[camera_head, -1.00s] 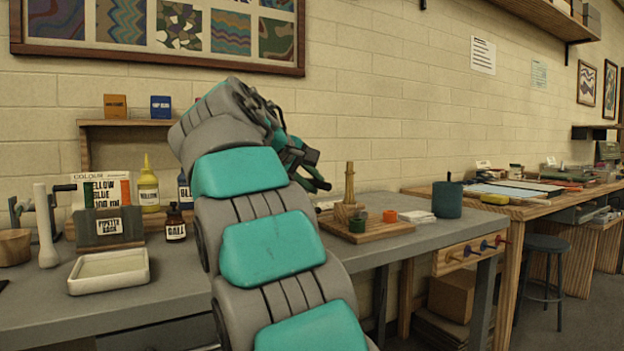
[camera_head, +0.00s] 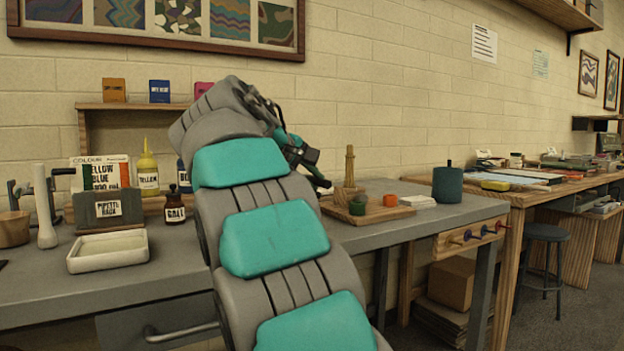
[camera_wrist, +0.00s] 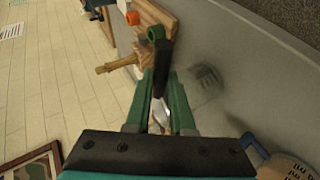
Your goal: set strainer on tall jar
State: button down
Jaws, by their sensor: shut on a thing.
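My gripper (camera_wrist: 163,78) is shut on a slim dark handle (camera_wrist: 164,58), seen in the wrist view between its green fingers. I take this to be the strainer's handle. A pale, shiny piece (camera_wrist: 160,116) shows between the fingers, too small to name surely. A clear glass vessel (camera_wrist: 207,82), possibly the tall jar, stands on the grey bench to the right of the fingers, apart from them. In the head view my gripper (camera_head: 310,165) is mostly behind my arm, left of the wooden peg, and no jar is visible there.
A teal canister (camera_head: 447,185) stands to the right. A white tray (camera_head: 108,250) and bottles are at left. A blue and tan object (camera_wrist: 285,166) sits low right.

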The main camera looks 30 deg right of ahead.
jog(key=c, duration=0.7)
grip_release()
jog(key=v, duration=0.7)
jog(key=shift+a+r+p, duration=0.2)
jog(key=shift+a+p, duration=0.1)
jog(key=shift+p, duration=0.1)
jog(key=shift+s+f, duration=0.1)
jog(key=shift+s, duration=0.1)
jog(key=s+a+f+g+y, duration=0.15)
jog(key=s+f, duration=0.25)
jog(key=f, duration=0.4)
jog(key=s+f+g+y, duration=0.1)
jog(key=s+f+y, duration=0.1)
jog(key=s+f, duration=0.35)
jog(key=s+f+g+y, duration=0.1)
jog(key=s+f+y, duration=0.15)
jog(key=f, duration=0.65)
jog(key=s+a+f+m+g+y, duration=0.1)
jog(key=s+a+f+g+y, duration=0.1)
jog(key=s+a+f, duration=0.4)
jog(key=s+a+f+m+g+y, duration=0.1)
jog(key=s+a+f, duration=0.4)
jog(key=s+f, duration=1)
jog(key=s+g+y, duration=0.1)
jog(key=s, duration=0.3)
jog(key=shift+a+f+m+p, duration=0.3)
jog(key=shift+a+m+p, duration=0.05)
jog(key=shift+m+p, duration=0.05)
